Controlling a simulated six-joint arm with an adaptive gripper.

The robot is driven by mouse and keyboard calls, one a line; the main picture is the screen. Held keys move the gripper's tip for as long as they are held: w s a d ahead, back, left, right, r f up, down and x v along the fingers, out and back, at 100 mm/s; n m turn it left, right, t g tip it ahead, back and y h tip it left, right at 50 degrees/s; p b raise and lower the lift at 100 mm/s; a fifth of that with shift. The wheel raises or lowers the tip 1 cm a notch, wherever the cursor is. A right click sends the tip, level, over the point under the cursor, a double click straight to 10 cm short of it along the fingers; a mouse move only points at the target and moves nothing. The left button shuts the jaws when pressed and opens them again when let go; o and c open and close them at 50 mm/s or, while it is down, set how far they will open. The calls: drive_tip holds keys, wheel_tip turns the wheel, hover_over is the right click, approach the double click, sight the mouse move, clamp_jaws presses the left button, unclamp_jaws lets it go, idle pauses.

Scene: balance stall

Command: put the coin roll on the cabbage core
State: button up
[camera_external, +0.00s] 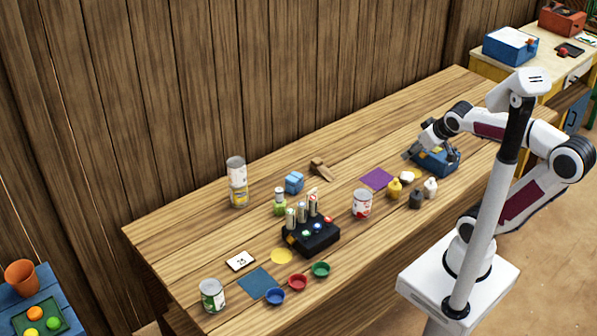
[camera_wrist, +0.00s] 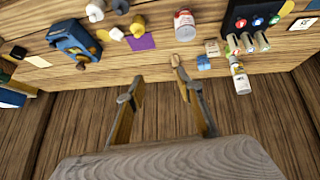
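My gripper (camera_external: 414,152) is near the blue box-shaped device at the right of the table. In the wrist view my gripper (camera_wrist: 160,90) has its two fingers wide apart, with nothing between them. I cannot surely tell which object is the coin roll or the cabbage core. A small cream lump (camera_external: 407,176) lies by a yellow disc, beside a purple sheet (camera_external: 376,179); the lump also shows in the wrist view (camera_wrist: 117,33). A brown wooden piece (camera_external: 320,170) lies at the back of the table; it also shows in the wrist view (camera_wrist: 177,62).
The blue device (camera_external: 436,161) stands close to my gripper. Yellow, dark and white bottles (camera_external: 430,187) stand in front of it. The back right of the table is mostly clear.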

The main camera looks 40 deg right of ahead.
drive_tip(key=s+a+f+g+y, duration=0.1)
drive_tip(key=s+a+f, duration=0.2)
drive_tip(key=s, duration=0.5)
drive_tip(key=shift+s+a+g+y, duration=0.15)
drive_tip(key=shift+a+g+y, duration=0.1)
drive_tip(key=shift+g+y, duration=0.05)
